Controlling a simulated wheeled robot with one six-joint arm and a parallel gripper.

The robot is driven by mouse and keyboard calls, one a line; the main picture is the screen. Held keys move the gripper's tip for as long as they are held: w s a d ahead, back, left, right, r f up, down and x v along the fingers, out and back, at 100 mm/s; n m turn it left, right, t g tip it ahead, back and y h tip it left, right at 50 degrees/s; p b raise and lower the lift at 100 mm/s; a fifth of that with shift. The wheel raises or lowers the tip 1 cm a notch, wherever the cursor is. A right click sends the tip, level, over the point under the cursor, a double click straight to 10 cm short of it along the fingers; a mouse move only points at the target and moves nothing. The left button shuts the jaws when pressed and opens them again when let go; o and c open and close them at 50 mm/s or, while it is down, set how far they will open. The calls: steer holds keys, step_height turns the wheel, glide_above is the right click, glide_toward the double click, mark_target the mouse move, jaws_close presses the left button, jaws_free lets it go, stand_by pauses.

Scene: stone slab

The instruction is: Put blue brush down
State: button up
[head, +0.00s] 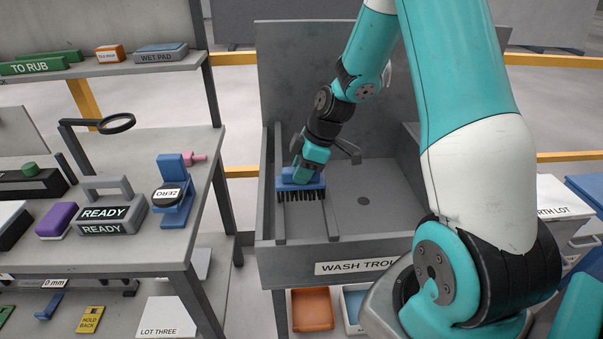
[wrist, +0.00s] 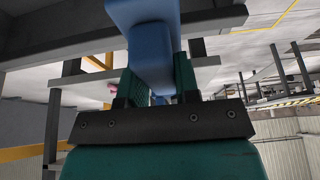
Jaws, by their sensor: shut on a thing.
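The blue brush (head: 301,185) has dark bristles that point down. It is inside the grey wash trough (head: 375,247), near its left side, by the rails there. My gripper (head: 312,160) is shut on the brush from above. In the wrist view, the blue brush body (wrist: 150,50) sits between the two green fingers of my gripper (wrist: 152,80). I cannot tell whether the bristles touch the rails or the trough floor.
A bench at left holds a READY block (head: 108,213), a blue ZERO stand (head: 173,195) and a purple block (head: 57,220). An orange tray (head: 312,309) sits below the trough.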

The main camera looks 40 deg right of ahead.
steer(key=shift+f, duration=0.55)
steer(key=shift+f, duration=0.1)
steer(key=shift+f, duration=0.2)
steer(key=o, duration=0.9)
steer(key=shift+r, duration=0.1)
